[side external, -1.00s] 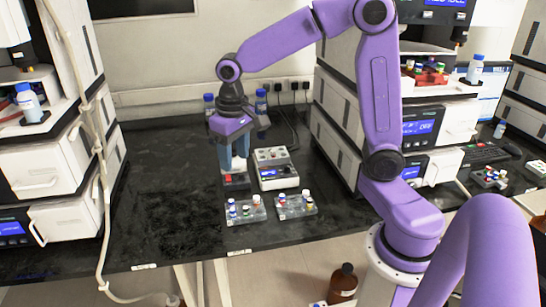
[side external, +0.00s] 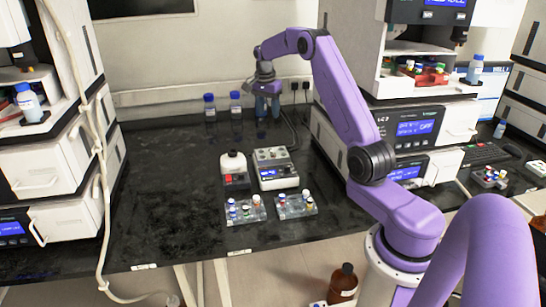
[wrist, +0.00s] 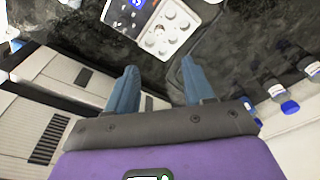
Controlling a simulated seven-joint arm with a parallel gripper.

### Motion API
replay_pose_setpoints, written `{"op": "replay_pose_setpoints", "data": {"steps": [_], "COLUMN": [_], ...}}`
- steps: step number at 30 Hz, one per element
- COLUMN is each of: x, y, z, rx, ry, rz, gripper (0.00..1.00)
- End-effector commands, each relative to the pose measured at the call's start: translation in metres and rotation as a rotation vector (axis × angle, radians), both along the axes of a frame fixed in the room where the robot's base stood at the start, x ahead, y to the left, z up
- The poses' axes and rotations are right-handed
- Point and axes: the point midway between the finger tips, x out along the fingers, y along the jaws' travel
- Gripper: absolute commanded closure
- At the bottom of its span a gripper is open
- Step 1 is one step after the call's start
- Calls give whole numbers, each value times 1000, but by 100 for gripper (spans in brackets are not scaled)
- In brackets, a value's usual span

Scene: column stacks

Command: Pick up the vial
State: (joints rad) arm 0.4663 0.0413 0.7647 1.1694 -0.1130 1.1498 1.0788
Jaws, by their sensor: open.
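Several small vials with coloured caps stand in two clear racks near the bench's front edge in the side view, the left rack (side external: 245,212) and the right rack (side external: 297,207). Blue, white, red and green tones show among the vials (side external: 304,196); I cannot tell which one the task means. My gripper (side external: 268,115) is at the back of the bench, pointing down, well behind the racks and to the right of the blue-capped bottles. In the wrist view my gripper (wrist: 160,65) has its two blue fingers spread with nothing between them.
A white block device with round wells (side external: 273,157) stands behind the right rack; it also shows in the wrist view (wrist: 165,28). A white-topped device (side external: 234,165) stands beside it. Blue-capped bottles (side external: 236,104) stand at the back. Left bench is clear; cabinets flank it.

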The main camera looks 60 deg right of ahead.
Motion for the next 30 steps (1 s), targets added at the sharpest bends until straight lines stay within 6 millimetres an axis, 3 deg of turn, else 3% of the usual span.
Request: {"op": "replay_pose_setpoints", "data": {"steps": [5, 21, 30], "x": [-3, -3, -2], "y": [-10, -20, -24], "z": [-12, -107, -128], "rx": [0, 0, -1], "ry": [1, 2, 0], "rz": [-31, -27, -28], "gripper": [48, 48, 48]}}
